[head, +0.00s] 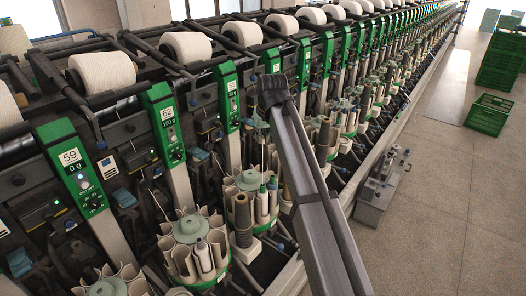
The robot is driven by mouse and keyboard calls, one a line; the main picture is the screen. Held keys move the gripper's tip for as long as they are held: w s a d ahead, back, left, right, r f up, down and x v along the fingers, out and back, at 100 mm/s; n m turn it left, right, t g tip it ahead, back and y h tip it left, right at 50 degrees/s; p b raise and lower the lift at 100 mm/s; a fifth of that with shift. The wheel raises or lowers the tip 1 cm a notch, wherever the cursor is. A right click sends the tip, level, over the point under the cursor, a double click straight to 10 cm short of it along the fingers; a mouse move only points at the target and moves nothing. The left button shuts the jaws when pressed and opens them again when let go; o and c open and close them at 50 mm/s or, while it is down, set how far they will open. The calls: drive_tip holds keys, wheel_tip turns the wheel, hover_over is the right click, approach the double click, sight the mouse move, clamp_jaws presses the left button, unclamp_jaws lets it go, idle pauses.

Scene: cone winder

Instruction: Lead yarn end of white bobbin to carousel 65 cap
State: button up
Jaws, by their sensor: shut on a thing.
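My arm (322,210) rises from the bottom edge to a dark joint (272,92) in the middle of the head view. Round carousels with pale pockets and green caps stand in a row along the machine. One carousel cap (187,224) is at the lower left, and another (248,180) is just left of my arm. Pale bobbins stand in the pockets, some with green or blue tips.
Green number panels line the machine; the near ones read 59 (76,168) and 62 (166,124). Large white yarn cones (103,72) lie along the top. The floor (440,220) is clear; green crates (488,113) stand beyond.

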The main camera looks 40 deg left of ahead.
drive_tip(key=shift+r+p, duration=0.95)
drive_tip(key=shift+r, duration=1.05)
